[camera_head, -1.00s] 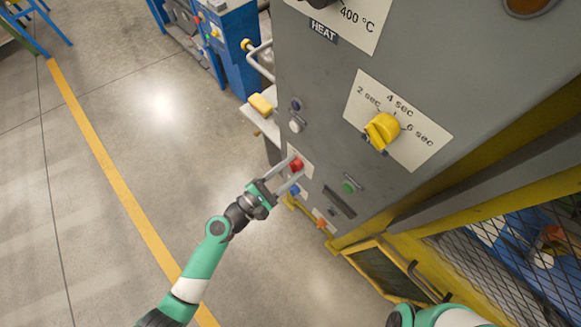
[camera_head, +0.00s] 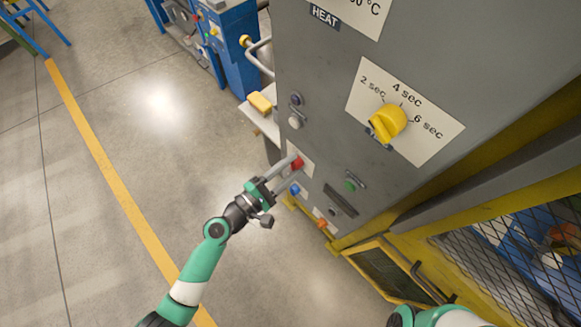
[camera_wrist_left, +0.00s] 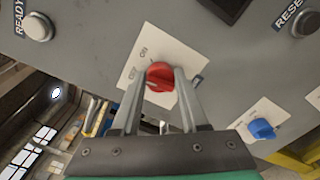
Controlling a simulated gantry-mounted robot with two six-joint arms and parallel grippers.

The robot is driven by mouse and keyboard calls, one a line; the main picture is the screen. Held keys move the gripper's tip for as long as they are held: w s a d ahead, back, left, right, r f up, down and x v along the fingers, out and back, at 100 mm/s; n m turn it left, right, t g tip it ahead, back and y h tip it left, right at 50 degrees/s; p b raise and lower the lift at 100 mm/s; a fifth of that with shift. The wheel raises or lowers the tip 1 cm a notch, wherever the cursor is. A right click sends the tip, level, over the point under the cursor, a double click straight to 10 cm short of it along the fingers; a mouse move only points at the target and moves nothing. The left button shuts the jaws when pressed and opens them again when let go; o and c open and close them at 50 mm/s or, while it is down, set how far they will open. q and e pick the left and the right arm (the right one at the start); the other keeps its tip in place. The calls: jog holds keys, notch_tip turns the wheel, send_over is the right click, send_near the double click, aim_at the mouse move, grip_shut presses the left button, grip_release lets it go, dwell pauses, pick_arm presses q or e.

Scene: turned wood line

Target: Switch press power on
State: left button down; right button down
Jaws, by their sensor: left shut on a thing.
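The red rotary switch (camera_head: 298,162) sits on a white plate low on the grey press panel. It also shows in the left wrist view (camera_wrist_left: 160,76), with ON and OFF printed on the plate (camera_wrist_left: 143,50). My left gripper (camera_head: 292,170) is at the switch, its two fingers on either side of the red knob and shut on it. The wrist view shows the fingertips (camera_wrist_left: 165,80) against the knob. The knob's pointer direction is hard to make out. Of my right arm, only a green and white part shows at the bottom edge; its gripper is out of view.
A blue knob (camera_head: 295,190) and an orange knob (camera_head: 322,224) sit below the switch. A green button (camera_head: 351,185) is to the right, and a yellow timer dial (camera_head: 388,122) is above. A yellow frame with mesh (camera_head: 500,260) stands at right. Open floor lies left.

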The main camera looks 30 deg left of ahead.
pick_arm(q)
jog(key=m+b, duration=0.2)
jog(key=m, duration=0.2)
jog(key=shift+f, duration=0.2)
jog(key=shift+m+b, duration=0.75)
jog(key=shift+m, duration=1.05)
jog(key=shift+r, duration=0.1)
jog(key=shift+c, duration=2.1)
grip_release()
jog(key=v, duration=1.1)
jog(key=shift+s+b, duration=0.3)
jog(key=shift+b, duration=0.05)
